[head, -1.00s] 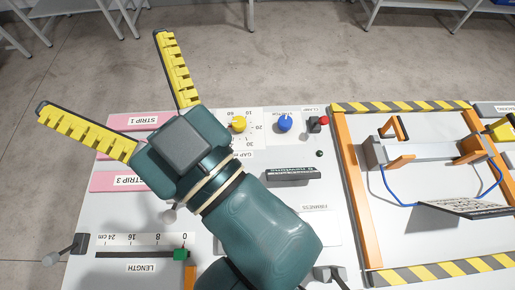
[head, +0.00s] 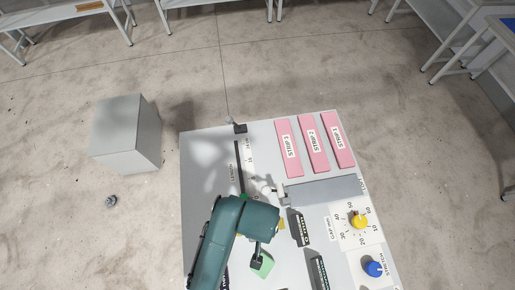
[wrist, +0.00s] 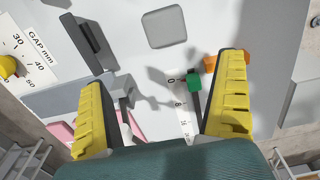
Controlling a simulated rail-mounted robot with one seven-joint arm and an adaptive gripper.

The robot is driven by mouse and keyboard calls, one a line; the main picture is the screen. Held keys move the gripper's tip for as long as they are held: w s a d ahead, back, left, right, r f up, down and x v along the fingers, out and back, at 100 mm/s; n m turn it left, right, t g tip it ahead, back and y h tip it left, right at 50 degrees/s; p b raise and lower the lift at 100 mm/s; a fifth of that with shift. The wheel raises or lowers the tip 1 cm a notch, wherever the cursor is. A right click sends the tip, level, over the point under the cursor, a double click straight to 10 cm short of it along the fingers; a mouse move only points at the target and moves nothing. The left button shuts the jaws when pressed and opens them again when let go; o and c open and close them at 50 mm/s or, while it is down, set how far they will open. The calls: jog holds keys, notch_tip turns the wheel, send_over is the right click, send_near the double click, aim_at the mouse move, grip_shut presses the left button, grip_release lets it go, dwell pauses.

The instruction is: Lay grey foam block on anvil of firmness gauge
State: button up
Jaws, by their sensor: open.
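My gripper (wrist: 166,78) is open and empty in the wrist view, its two yellow ribbed fingers spread above the bench panel. A grey rounded square (wrist: 165,26) lies beyond the fingertips, top centre; I cannot tell whether it is the grey foam block or the gauge's anvil. In the head view my arm covers the lower left of the panel, and the fingers are mostly hidden. A pale green block (head: 264,266) shows partly beside my arm. The firmness gauge cannot be made out.
Three pink strips (head: 312,140) lie at the panel's far side. A grey slab (head: 325,191), dark readout (head: 299,228), yellow knob (head: 360,221) and blue knob (head: 374,269) are to the right. The green slider (wrist: 194,83) sits on the length scale. A large grey box (head: 126,133) stands on the floor.

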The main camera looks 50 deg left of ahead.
jog(key=f, duration=0.5)
jog(key=f+b, duration=0.1)
jog(key=f, duration=0.5)
jog(key=s+f, duration=0.1)
jog(key=f, duration=0.4)
jog(key=shift+d+f, duration=0.1)
jog(key=shift+f, duration=0.2)
jog(key=c, duration=0.7)
jog(key=shift+c, duration=0.3)
notch_tip(320, 180, up, 10)
jog(key=shift+p, duration=0.35)
